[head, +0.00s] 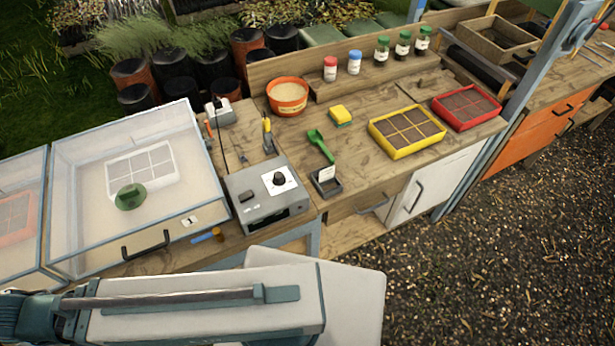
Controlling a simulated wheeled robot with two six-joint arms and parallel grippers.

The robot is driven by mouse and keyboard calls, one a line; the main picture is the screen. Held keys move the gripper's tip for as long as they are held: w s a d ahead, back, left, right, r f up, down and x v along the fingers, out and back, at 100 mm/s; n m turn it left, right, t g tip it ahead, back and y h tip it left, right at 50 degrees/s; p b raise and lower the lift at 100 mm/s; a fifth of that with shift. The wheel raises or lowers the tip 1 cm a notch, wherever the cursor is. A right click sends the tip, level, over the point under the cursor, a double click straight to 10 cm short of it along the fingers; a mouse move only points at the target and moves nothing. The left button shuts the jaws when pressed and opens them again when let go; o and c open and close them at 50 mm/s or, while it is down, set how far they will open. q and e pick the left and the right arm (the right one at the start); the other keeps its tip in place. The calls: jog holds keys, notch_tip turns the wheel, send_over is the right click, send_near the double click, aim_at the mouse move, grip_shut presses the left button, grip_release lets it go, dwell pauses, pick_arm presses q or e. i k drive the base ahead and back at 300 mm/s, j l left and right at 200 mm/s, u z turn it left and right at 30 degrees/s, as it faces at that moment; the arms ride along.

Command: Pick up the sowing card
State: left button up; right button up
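A small white card (327,172), which appears to be the sowing card, stands upright in a small dark holder (328,187) at the front edge of the wooden bench. Its markings are too small to read. The holder is just right of a grey control box (265,195). Neither of my grippers shows in the head view. Parts of my own body fill the bottom left, well in front of the bench and apart from the card.
A green scoop (320,145) lies just behind the card. A yellow sponge (341,115), an orange pot (287,97), a yellow tray (383,144) and a red tray (441,113) are farther back or right. A clear-lidded propagator (85,190) stands left. Bench between card and yellow tray is clear.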

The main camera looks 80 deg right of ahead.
aim_at(325, 174)
jog(key=z, duration=2.85)
